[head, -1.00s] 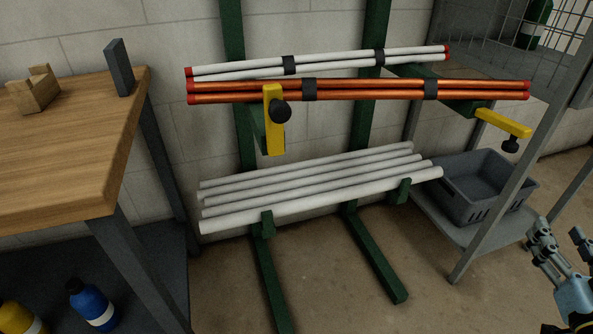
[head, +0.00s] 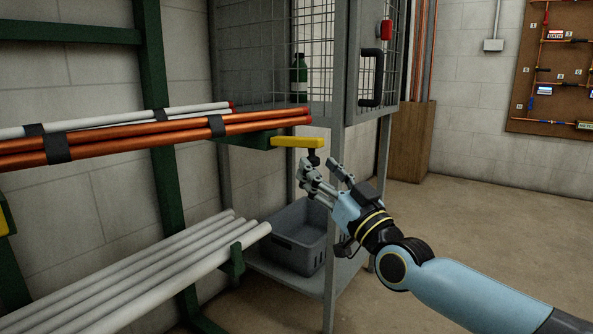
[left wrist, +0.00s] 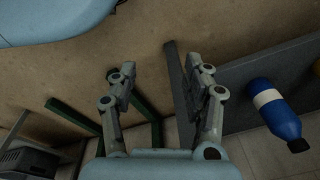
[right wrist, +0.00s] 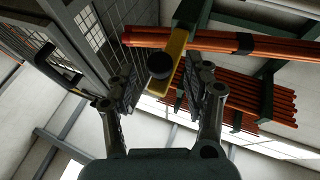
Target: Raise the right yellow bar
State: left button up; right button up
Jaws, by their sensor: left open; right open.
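The right yellow bar (head: 296,141) lies level at the end of a green rack arm (head: 250,140), with a black knob (head: 313,157) under its outer end. My right gripper (head: 325,172) is open and empty just below and beside the knob. In the right wrist view the yellow bar (right wrist: 176,62) and the round knob (right wrist: 160,65) appear beyond and between my open right fingers (right wrist: 160,85), apart from them as far as I can tell. The left yellow bar (head: 5,215) shows only at the left edge. My left gripper (left wrist: 150,80) is open and empty in the left wrist view.
Copper pipes (head: 110,139) and white pipes (head: 120,118) lie on the rack. White pipes (head: 150,275) rest lower down. A grey crate (head: 300,240) sits on a shelf below my right gripper. A wire cage (head: 265,60) stands behind. A blue bottle (left wrist: 272,108) is near my left gripper.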

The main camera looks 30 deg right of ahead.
aim_at(315, 165)
jog(key=shift+x, duration=1.65)
jog(key=shift+c, duration=0.3)
jog(key=shift+a, duration=0.15)
grip_shut()
